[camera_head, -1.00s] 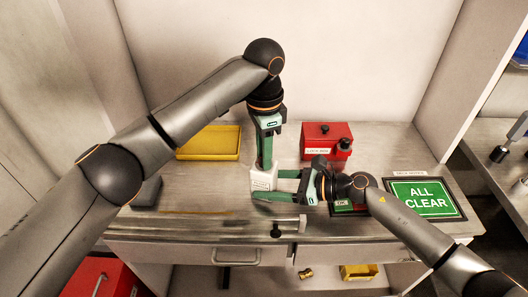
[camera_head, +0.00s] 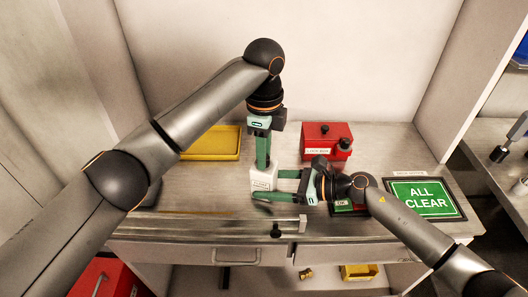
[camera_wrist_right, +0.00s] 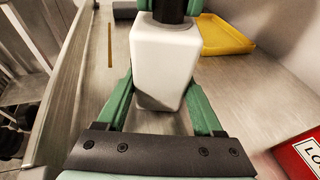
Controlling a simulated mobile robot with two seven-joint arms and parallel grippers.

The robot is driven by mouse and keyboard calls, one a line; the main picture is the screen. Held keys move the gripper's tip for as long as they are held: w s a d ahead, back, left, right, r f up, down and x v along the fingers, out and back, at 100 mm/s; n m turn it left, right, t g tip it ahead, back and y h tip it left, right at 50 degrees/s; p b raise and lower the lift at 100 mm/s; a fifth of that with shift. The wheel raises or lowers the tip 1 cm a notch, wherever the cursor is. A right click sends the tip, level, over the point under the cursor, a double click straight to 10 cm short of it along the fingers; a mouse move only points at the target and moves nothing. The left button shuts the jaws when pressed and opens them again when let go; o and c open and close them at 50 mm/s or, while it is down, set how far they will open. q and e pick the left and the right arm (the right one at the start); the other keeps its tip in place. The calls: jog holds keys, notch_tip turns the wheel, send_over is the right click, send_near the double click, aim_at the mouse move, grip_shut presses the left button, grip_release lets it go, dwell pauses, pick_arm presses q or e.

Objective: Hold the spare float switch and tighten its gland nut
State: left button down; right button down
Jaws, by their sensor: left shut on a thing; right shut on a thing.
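The spare float switch shows as a white block-shaped body (camera_head: 263,181) above the front of the bench. My right gripper (camera_head: 267,185) comes from the right and is shut on this body; the right wrist view shows the white body (camera_wrist_right: 165,62) upright between its two green fingers. My left gripper (camera_head: 263,164) points down from above, its fingers at the top of the body. In the right wrist view its green fingertips flank a dark round part (camera_wrist_right: 167,8) on top, which looks like the gland nut. The left fingers largely hide it in the head view.
A yellow tray (camera_head: 212,144) lies behind to the left. A red lock box (camera_head: 326,135) stands behind to the right, and a green ALL CLEAR sign (camera_head: 423,197) lies at the right. A small dark knob (camera_head: 276,230) shows at the bench's front edge.

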jog(key=shift+f, duration=0.1)
dwell(0.3)
pick_arm(q)
jog(key=c, duration=0.6)
grip_release()
jog(key=shift+c, duration=0.2)
notch_tip(320, 180, up, 12)
pick_arm(e)
grip_release()
dwell(0.3)
